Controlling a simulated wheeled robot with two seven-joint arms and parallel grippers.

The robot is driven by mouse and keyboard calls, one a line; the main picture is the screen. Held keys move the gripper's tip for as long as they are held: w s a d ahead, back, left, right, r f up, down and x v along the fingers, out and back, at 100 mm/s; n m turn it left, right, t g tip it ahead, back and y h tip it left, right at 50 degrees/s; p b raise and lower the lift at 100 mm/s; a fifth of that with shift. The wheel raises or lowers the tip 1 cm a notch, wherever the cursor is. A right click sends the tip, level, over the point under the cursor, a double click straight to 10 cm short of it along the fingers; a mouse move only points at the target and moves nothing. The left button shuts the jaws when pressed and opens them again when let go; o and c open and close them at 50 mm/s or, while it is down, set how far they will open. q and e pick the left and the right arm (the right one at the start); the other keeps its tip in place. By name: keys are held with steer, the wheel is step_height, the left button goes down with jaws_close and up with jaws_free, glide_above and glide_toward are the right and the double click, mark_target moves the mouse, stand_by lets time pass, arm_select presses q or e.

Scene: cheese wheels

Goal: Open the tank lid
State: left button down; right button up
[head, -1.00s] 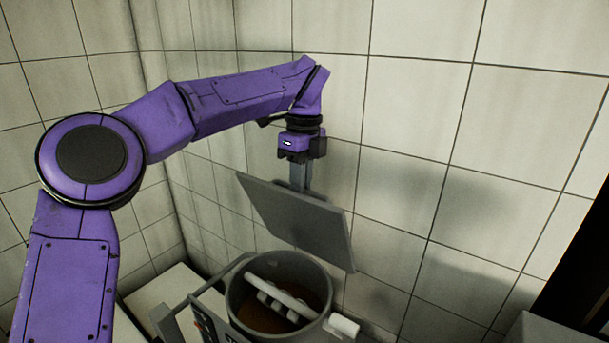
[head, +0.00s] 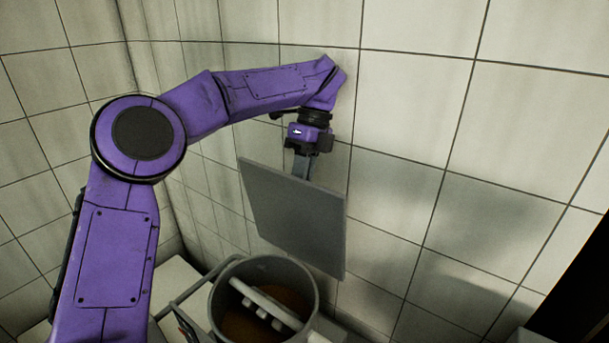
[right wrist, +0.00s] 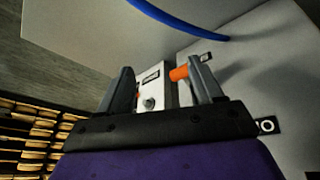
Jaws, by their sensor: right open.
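The tank lid (head: 292,215) is a flat grey square plate. It stands steeply tilted up above the round grey tank (head: 216,300), whose mouth is uncovered. Inside the tank, a pale stirrer bar (head: 265,303) lies over brownish contents. My left gripper (head: 301,168) points down at the lid's upper edge, on its far side. Its fingertips are hidden behind the plate, so whether they touch or grip it is not visible. My right gripper (right wrist: 163,82) is open and empty in the right wrist view; it is outside the head view.
Tiled walls close in behind the lid and to the left. A metal rail (head: 190,288) runs beside the tank. In the right wrist view, a white box with a knob (right wrist: 150,103), an orange part (right wrist: 179,73), a blue hose (right wrist: 175,25) and shelves (right wrist: 30,130) show beyond the fingers.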

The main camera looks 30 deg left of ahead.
arm_select(q)
steer(key=c, duration=1.3)
jaws_free()
steer(key=shift+f, duration=0.25)
steer(key=shift+o, duration=0.7)
steer(key=shift+w+a, duration=0.25)
steer(key=shift+a, duration=0.05)
step_height(320, 180, up, 9)
glide_above(294, 177)
steer(key=w, duration=0.2)
steer(key=shift+f, duration=0.15)
steer(key=s+d+r, duration=0.4)
steer(key=s, duration=0.4)
steer(key=shift+d, duration=0.4)
steer(key=shift+d, duration=0.1)
